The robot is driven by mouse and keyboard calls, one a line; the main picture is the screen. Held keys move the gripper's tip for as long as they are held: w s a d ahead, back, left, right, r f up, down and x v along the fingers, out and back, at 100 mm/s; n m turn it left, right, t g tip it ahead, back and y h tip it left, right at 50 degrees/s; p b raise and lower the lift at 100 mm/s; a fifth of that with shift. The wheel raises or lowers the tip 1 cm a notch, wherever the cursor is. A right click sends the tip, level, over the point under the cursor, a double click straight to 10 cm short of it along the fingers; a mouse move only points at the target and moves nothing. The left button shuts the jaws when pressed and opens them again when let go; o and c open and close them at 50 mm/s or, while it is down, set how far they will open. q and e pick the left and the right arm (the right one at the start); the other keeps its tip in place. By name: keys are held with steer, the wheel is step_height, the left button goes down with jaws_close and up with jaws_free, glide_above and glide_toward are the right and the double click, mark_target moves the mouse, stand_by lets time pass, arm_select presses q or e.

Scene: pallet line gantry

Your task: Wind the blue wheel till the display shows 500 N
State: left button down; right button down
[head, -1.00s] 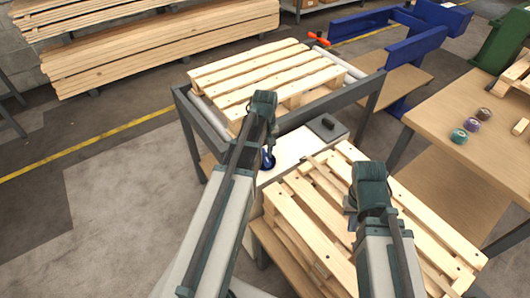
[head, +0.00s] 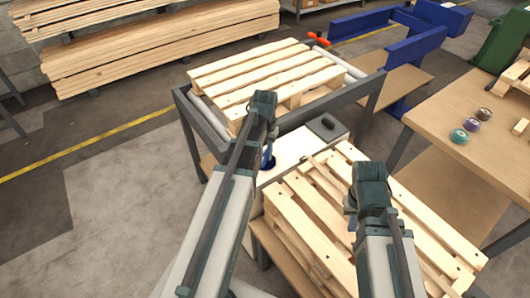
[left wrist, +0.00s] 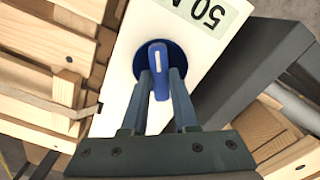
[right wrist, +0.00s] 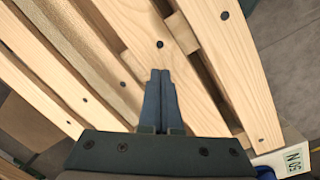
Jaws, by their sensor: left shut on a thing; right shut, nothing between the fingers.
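The blue wheel (left wrist: 158,62), a round knob with a raised grip bar and a white stripe, sits on a white panel in the left wrist view. It also shows, partly covered, in the head view (head: 268,162). My left gripper (left wrist: 160,80) is shut on the wheel's bar. The display (left wrist: 215,18), a pale green strip beside the wheel, appears upside down and reads 50 N; the picture edge cuts it. The display also shows in the right wrist view (right wrist: 294,160). My right gripper (right wrist: 160,78) is shut and empty above a wooden pallet.
A pallet stack (head: 290,205) stands just right of the white panel, under my right gripper. Another pallet (head: 265,75) lies on a grey roller frame (head: 355,93) behind. A dark block (head: 327,123) sits on the cabinet top. A wooden table (head: 440,112) stands at right.

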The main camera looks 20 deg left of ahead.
mark_target(265, 155)
stand_by(0.4)
arm_select(q)
steer(key=c, duration=0.7)
jaws_free()
arm_select(e)
steer(key=shift+r, duration=0.1)
arm_select(q)
step_height(265, 155, up, 14)
steer(key=p, duration=1.4)
steer(key=shift+f, duration=0.1)
arm_select(e)
step_height(265, 155, up, 14)
steer(key=shift+f, duration=0.2)
arm_select(q)
steer(key=shift+m, duration=0.3)
